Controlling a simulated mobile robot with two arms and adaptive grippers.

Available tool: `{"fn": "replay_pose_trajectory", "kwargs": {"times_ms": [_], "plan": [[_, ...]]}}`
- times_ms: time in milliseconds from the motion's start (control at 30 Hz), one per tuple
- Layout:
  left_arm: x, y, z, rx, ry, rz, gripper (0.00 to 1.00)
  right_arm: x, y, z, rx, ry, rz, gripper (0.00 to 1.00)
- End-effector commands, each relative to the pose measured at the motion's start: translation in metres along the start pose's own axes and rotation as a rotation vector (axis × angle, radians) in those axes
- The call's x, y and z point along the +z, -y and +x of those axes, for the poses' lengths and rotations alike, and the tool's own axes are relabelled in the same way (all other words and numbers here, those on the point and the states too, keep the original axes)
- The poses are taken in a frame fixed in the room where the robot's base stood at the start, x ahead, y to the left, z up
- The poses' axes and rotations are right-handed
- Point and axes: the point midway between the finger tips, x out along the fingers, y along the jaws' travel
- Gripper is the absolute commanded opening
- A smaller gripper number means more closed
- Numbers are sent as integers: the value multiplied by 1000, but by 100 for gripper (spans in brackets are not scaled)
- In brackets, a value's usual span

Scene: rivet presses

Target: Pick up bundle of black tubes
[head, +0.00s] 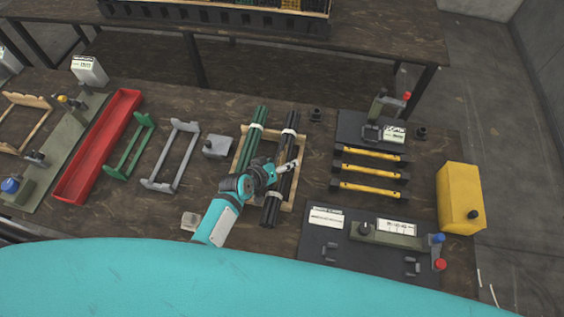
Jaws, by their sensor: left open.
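The bundle of black tubes (276,203) lies lengthwise on a light wooden rack (301,150), with white bands near its two ends. A bundle of green tubes (254,138) lies beside it on the left, on the same rack. My left gripper (291,167) is open, at the middle of the black bundle and over it. It hides part of both bundles. I cannot tell whether the fingers touch the black tubes. My right gripper is not in view.
A red tray (97,147), a green rack (130,147) and a grey rack (171,157) stand to the left. Yellow bars (369,171), a press station (372,234) and a yellow box (459,198) are on the right. A second table (380,40) stands behind.

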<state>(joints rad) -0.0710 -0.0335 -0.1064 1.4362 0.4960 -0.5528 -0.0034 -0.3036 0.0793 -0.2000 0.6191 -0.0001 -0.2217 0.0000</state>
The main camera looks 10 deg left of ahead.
Motion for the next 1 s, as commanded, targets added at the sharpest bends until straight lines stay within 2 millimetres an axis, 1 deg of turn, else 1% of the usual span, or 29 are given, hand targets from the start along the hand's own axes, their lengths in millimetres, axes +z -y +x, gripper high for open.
{"fn": "replay_pose_trajectory", "kwargs": {"times_ms": [133, 167, 600, 700, 1000], "plan": [[0, 0, 0, 0, 0, 0, 70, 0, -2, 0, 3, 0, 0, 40], [0, 0, 0, 0, 0, 0, 69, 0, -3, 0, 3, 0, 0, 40], [0, 0, 0, -1, 0, 0, 12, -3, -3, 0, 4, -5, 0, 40], [0, 0, 0, -1, 0, 0, 0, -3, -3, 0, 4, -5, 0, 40], [-3, -1, -1, 2, -5, 0, 0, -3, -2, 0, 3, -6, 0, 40]]}}
